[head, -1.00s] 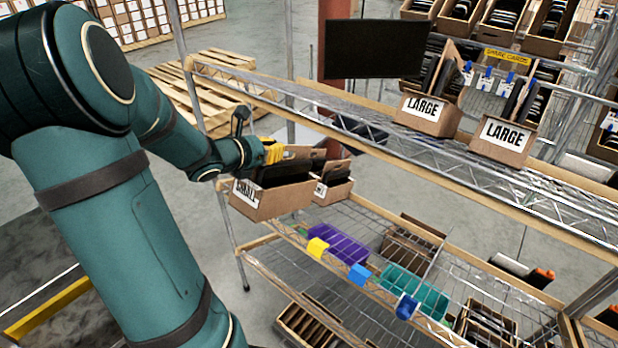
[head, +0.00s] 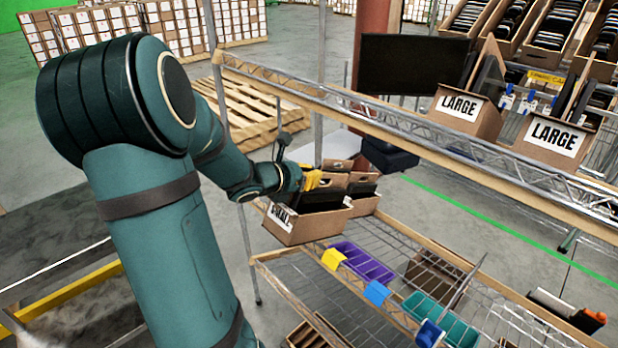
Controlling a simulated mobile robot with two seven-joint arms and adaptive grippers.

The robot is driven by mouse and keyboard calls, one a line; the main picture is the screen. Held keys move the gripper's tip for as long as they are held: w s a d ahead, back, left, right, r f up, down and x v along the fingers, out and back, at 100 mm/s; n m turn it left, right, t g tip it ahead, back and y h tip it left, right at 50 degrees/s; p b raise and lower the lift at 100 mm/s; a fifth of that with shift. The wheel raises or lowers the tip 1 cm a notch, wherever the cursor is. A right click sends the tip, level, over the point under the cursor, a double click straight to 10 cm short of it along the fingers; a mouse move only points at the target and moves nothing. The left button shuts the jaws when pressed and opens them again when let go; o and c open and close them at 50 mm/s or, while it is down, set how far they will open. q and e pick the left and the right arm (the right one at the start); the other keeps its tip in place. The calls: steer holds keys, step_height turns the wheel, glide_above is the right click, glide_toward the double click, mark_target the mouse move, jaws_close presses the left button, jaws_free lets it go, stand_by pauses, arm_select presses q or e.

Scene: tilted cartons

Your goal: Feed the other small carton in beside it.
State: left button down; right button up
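A small brown carton (head: 305,229) with a white label, partly readable as SMALL, is at the left end of the shelving, below the upper wire shelf. Dark items stand in it. My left gripper (head: 311,179), with yellow fingers, is at its upper back edge and appears shut on it; the fingertips are partly hidden. The other small carton (head: 366,204) stands just behind and to the right, its front mostly hidden by the nearer one. I cannot tell whether the two touch. My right gripper is not in view.
A purple bin (head: 362,262) and a teal bin (head: 440,318) are on the lower wire shelf. A wooden pallet (head: 252,112) lies behind.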

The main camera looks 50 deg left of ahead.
arm_select(q)
glide_toward(347, 175)
steer(key=shift+r+b+x, duration=0.1)
steer(key=shift+b+x, duration=0.2)
steer(key=shift+x, duration=0.9)
steer(key=shift+r+b+x, duration=0.15)
steer(key=shift+b+x, duration=0.1)
steer(key=shift+x, duration=0.9)
steer(key=shift+f+x, duration=0.1)
steer(key=shift+x, duration=1.35)
steer(key=shift+f+x, duration=0.15)
steer(key=shift+x, duration=1.35)
step_height(347, 175, down, 6)
steer(key=w+b, duration=0.2)
steer(key=w, duration=0.1)
steer(key=shift+a, duration=0.25)
steer(key=shift+s+f, duration=0.1)
steer(key=shift+f, duration=0.2)
